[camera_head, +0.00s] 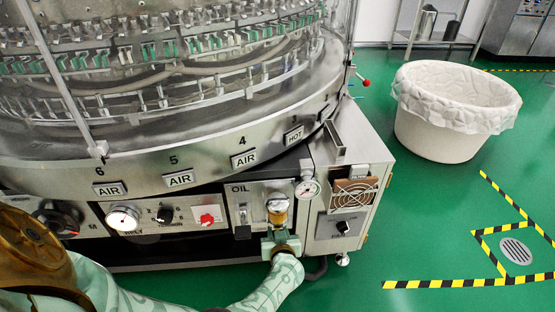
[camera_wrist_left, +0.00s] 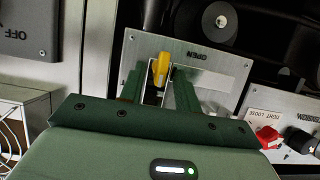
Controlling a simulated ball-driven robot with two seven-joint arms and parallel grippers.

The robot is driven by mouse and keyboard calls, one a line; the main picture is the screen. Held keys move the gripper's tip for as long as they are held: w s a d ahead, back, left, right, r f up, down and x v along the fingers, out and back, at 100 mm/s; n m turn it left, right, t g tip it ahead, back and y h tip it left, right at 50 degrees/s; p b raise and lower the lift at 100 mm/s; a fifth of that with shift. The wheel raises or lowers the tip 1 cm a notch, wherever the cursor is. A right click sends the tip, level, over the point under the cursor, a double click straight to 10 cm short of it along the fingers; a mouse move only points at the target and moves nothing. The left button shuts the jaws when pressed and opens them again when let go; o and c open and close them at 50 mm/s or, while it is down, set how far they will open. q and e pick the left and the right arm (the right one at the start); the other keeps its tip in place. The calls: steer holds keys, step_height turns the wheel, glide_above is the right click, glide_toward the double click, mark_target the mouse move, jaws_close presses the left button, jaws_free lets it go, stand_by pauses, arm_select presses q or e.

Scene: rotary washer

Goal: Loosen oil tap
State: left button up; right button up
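The oil tap (camera_head: 277,207) is a small yellow-amber fitting on the metal panel under the word OIL. In the left wrist view the yellow tap (camera_wrist_left: 160,68) shows in front of a plate marked OPEN. My left gripper (camera_head: 280,234) is just below the tap in the head view and hides its lower part. In the wrist view the left gripper's (camera_wrist_left: 158,77) two green fingers stand apart, one on each side of the tap, with gaps visible. I cannot tell how deep the tap sits between them. My right gripper is in neither view.
A red switch (camera_head: 208,218) and another gauge (camera_head: 123,218) are left. The machine's steel ring (camera_head: 215,162) overhangs above. A lined white bin (camera_head: 440,135) stands on the open green floor.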

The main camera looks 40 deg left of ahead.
arm_select(q)
jaws_close()
steer(key=shift+a+t, duration=0.1)
steer(key=shift+t, duration=0.2)
steer(key=shift+s+a+f+n+t+h+b, duration=0.25)
steer(key=shift+n+t+b, duration=0.75)
steer(key=shift+n, duration=1.05)
steer(key=shift+s+a+f+n+t+h+b, duration=0.2)
steer(key=shift+n+t+h+b, duration=0.3)
steer(key=shift+n+t+b, duration=1.1)
steer(key=shift+s+f+n+t+h+b, duration=0.15)
steer(key=shift+f+n+t+h+b, duration=0.35)
steer(key=shift+n, duration=2.05)
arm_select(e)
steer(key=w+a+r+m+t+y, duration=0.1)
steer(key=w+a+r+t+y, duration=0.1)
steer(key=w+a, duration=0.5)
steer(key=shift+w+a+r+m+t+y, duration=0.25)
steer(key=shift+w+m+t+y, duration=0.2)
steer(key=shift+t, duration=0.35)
arm_select(q)
steer(key=shift+r, duration=0.2)
